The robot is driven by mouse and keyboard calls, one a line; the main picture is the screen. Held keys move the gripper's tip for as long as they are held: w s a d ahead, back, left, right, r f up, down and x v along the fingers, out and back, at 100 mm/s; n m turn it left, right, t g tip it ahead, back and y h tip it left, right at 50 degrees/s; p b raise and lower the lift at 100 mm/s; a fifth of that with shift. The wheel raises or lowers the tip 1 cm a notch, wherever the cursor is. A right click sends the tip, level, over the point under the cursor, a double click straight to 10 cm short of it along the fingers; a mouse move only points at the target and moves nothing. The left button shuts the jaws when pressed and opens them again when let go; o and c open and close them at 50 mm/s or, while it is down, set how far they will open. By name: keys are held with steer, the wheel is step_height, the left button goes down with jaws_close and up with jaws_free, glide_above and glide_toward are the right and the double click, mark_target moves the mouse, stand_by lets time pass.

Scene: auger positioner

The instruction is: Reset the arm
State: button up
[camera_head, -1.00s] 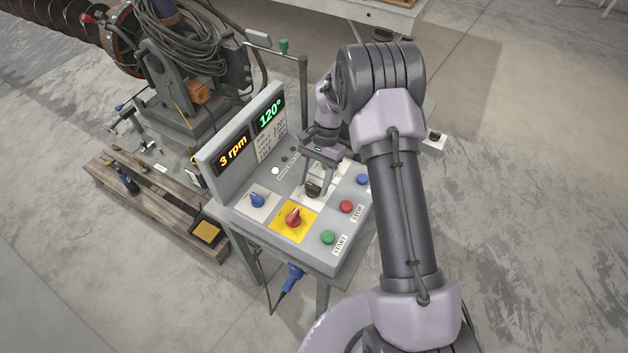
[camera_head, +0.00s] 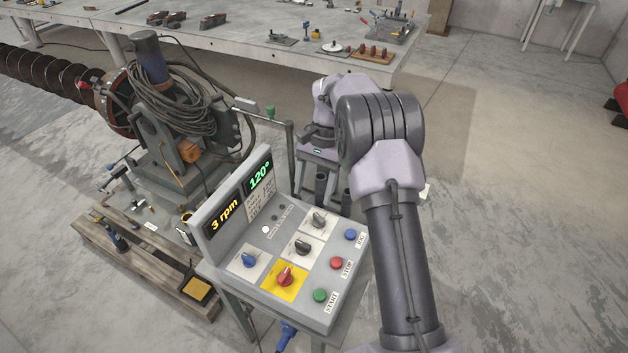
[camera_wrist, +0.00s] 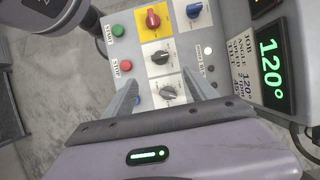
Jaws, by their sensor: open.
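My gripper (camera_head: 332,192) is open and empty, up behind the far right side of the control panel (camera_head: 318,262), apart from its knobs. In the wrist view its two fingers (camera_wrist: 165,88) spread on either side of a black knob (camera_wrist: 168,92). The panel carries two black knobs (camera_head: 319,221), a blue knob (camera_head: 249,260) and a red knob on a yellow plate (camera_head: 285,277). Buttons are green START (camera_head: 320,295), red STOP (camera_head: 336,263) and blue JOG (camera_head: 350,235). The displays read 3 rpm (camera_head: 224,212) and 120° (camera_head: 260,175).
The auger positioner (camera_head: 165,110) with coiled cable stands left of the panel by a wooden pallet (camera_head: 150,262). A long workbench (camera_head: 215,36) with tools runs along the back.

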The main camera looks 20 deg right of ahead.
steer(key=shift+w+d+r, duration=0.15)
steer(key=shift+d+r, duration=0.05)
steer(key=shift+r, duration=0.4)
steer(key=s+a+r+n+t+h+b, duration=0.1)
steer(key=s+a+r+t+b, duration=0.15)
steer(key=s+r, duration=0.25)
steer(key=s+a+r+n+t+b, duration=0.1)
steer(key=s+a+r+t+b, duration=0.1)
steer(key=s+a+r+b, duration=0.3)
steer(key=s+f+n+t+b, duration=0.1)
steer(key=s+f+t+b, duration=0.1)
steer(key=s, duration=0.7)
steer(key=s+a+f+n+t+b, duration=0.1)
steer(key=s+f+t+b, duration=0.1)
steer(key=s, duration=0.8)
steer(key=shift+s+a+f+n+b, duration=0.2)
steer(key=shift+a+f+n+b, duration=0.1)
steer(key=shift+b, duration=0.35)
steer(key=shift+t, duration=0.25)
